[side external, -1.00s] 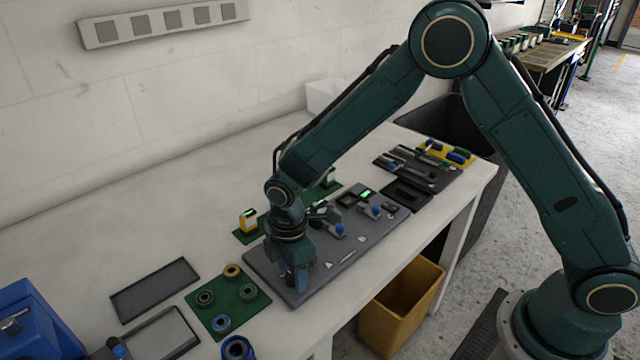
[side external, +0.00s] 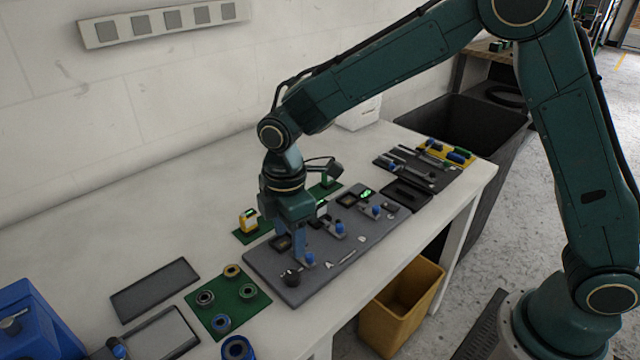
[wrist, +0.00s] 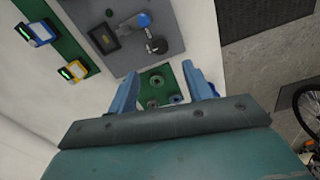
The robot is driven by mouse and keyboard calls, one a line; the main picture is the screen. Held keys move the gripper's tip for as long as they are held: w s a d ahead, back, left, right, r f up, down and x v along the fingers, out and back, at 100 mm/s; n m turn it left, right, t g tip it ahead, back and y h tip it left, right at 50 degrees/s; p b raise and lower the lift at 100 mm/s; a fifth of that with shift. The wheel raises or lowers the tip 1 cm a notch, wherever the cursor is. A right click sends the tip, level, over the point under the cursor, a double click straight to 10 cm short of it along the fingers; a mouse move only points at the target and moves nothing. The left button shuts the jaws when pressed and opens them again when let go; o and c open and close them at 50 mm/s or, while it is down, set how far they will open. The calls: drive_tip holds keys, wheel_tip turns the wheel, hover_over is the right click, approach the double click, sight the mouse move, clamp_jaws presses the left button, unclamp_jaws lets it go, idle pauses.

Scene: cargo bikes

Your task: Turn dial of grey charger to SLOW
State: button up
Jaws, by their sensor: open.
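A grey board (side external: 345,262) on the white bench carries several blue knobs and small dark displays. A round black dial (side external: 290,277) sits near its front left corner, with a blue knob (side external: 309,259) beside it. In the wrist view the black dial (wrist: 158,46) and blue knob (wrist: 143,19) show near a dark display (wrist: 103,40). I cannot tell which unit is the grey charger, nor read the dial setting. My gripper (side external: 291,258) points down above the left part of the board, open and empty; its fingers also show apart in the wrist view (wrist: 162,76).
A green mat with several rings (side external: 240,297) lies left of the board. A yellow device (side external: 249,220) stands behind it on a green strip. A black tool tray (side external: 420,170) lies to the right, and a yellow bin (side external: 400,305) stands below the bench. The back left bench is clear.

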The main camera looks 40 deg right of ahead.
drive_tip(key=shift+r, duration=1.9)
drive_tip(key=shift+d+r, duration=0.1)
drive_tip(key=s+d+r+m+t, duration=0.3)
drive_tip(key=s+d+r+m, duration=0.5)
drive_tip(key=s+d+r, duration=0.3)
drive_tip(key=s+d+r+m+t, duration=0.1)
drive_tip(key=s+d+m, duration=0.2)
drive_tip(key=s, duration=0.3)
drive_tip(key=s+d+m+t, duration=0.1)
drive_tip(key=s+d+m, duration=0.3)
drive_tip(key=s, duration=0.3)
drive_tip(key=shift+d+r+m+t, duration=0.3)
drive_tip(key=shift+r+m, duration=0.05)
drive_tip(key=shift+m, duration=0.15)
